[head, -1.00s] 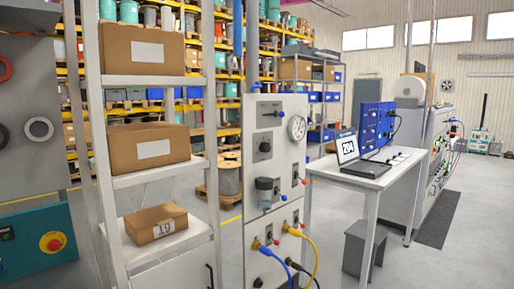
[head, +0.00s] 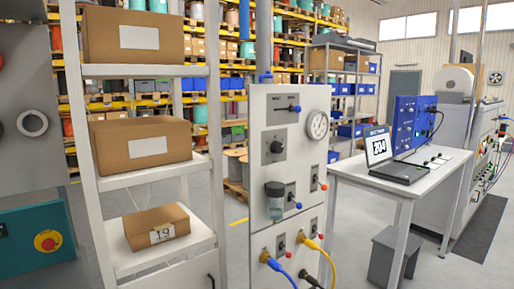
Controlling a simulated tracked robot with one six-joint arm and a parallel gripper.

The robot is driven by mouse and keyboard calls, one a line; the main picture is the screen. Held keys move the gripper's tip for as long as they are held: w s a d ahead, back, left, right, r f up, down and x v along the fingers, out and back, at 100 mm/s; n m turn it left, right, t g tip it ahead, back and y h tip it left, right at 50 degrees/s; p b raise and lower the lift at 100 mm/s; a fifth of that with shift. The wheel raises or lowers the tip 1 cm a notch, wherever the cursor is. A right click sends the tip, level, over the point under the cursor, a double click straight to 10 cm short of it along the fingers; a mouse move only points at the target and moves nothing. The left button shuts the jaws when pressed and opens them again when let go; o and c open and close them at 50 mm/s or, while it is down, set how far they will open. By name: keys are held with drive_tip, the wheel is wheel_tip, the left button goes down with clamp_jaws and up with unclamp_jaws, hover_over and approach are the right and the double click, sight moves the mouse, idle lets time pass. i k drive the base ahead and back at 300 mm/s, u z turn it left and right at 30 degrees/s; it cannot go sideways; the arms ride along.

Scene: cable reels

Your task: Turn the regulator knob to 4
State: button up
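A dark regulator knob (head: 276,147) sits on a grey plate in the upper part of a light grey upright panel (head: 259,101) in the head view. A round white gauge (head: 317,125) is to its right, and a small lever or valve shows above it. Any numbers around the knob are too small to read, so I cannot tell its setting. Lower down, the panel has a clear-bowled filter unit (head: 274,200) and small levers with red and blue ends. My gripper is not in view.
A white shelf (head: 150,70) with cardboard boxes stands just left of the panel. A table (head: 412,176) with a laptop (head: 392,158) stands to the right. Yellow (head: 322,253) and blue (head: 283,271) hoses hang at the panel's foot.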

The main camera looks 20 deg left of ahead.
sight(277, 147)
drive_tip(key=u, duration=0.35)
drive_tip(key=i, duration=0.6)
drive_tip(key=u, duration=0.95)
drive_tip(key=i, duration=0.65)
drive_tip(key=u, duration=0.4)
